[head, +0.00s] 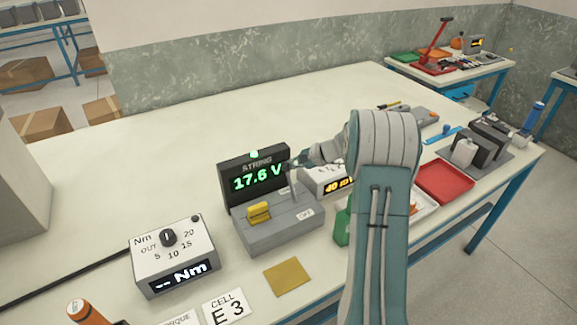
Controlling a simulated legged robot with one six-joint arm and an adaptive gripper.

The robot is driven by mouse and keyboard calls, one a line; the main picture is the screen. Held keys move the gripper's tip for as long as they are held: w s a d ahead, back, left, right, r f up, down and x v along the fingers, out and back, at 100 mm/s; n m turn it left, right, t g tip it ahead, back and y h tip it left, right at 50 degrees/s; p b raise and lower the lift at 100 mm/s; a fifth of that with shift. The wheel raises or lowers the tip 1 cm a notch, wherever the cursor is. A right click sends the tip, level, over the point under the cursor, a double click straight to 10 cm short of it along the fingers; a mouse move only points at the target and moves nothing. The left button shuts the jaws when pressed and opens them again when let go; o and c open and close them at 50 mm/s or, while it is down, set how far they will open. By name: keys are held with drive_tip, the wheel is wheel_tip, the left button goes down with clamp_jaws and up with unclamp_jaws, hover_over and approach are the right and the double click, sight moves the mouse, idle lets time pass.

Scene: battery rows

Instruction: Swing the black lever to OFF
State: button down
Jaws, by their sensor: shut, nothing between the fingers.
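A grey switch box (272,236) stands on the bench with a black display (256,180) behind it reading "STRING 17.6 V". A yellow block-like handle (259,212) sits on the left of its top. A white OFF label (306,213) is at the right of its top. My gripper (291,167) is shut and empty, above the right part of the box, by the display's right edge. A slim upright piece shows just below it. I cannot make out the black lever clearly; my gripper may cover it.
A torque box (172,262) stands to the left. Another small display unit (325,181) is behind my arm. A red tray (445,182) and dark batteries (478,148) are to the right. The bench's left and back are mostly clear.

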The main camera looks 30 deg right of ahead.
drive_tip(key=shift+s+d+r+n+t+y, duration=0.1)
drive_tip(key=shift+s+r+n+t+y, duration=0.15)
drive_tip(key=shift+s+t, duration=0.2)
drive_tip(key=shift+s+r+n+t+y, duration=0.1)
drive_tip(key=shift+s+r+n+t, duration=0.05)
drive_tip(key=shift+s+r+t, duration=0.25)
drive_tip(key=shift+s+d+r, duration=0.1)
drive_tip(key=shift+s+r, duration=0.05)
drive_tip(key=shift+s, duration=2.2)
drive_tip(key=shift+s+d+r, duration=0.1)
drive_tip(key=shift+s, duration=2.25)
drive_tip(key=v, duration=1.2)
